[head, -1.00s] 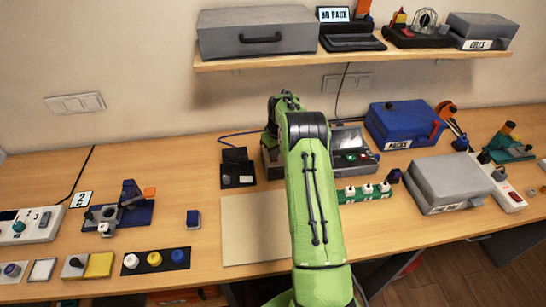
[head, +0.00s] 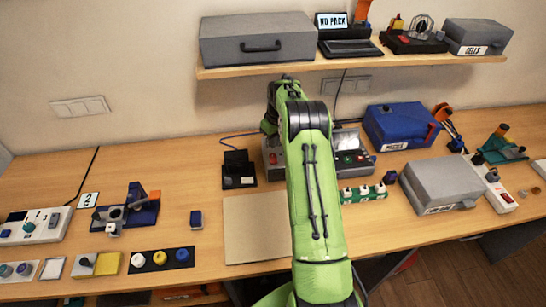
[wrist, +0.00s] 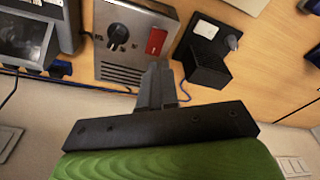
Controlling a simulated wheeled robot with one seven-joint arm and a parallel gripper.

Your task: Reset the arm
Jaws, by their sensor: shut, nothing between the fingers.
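My green arm reaches forward over the middle of the bench in the head view, and its own links hide the gripper there. In the wrist view my gripper (wrist: 158,68) shows as two grey fingers pressed together with nothing between them. The fingers overlap the lower edge of a grey unit with a knob and a red switch (wrist: 120,65) in the picture; I cannot tell whether they touch it. That grey unit is partly hidden by my arm in the head view (head: 273,158).
A black stand (head: 238,170) is left of the grey unit. A tan mat (head: 243,230) lies in front, partly under my arm. A grey case (head: 445,183) and blue case (head: 395,125) stand right. A shelf (head: 350,63) hangs above the bench.

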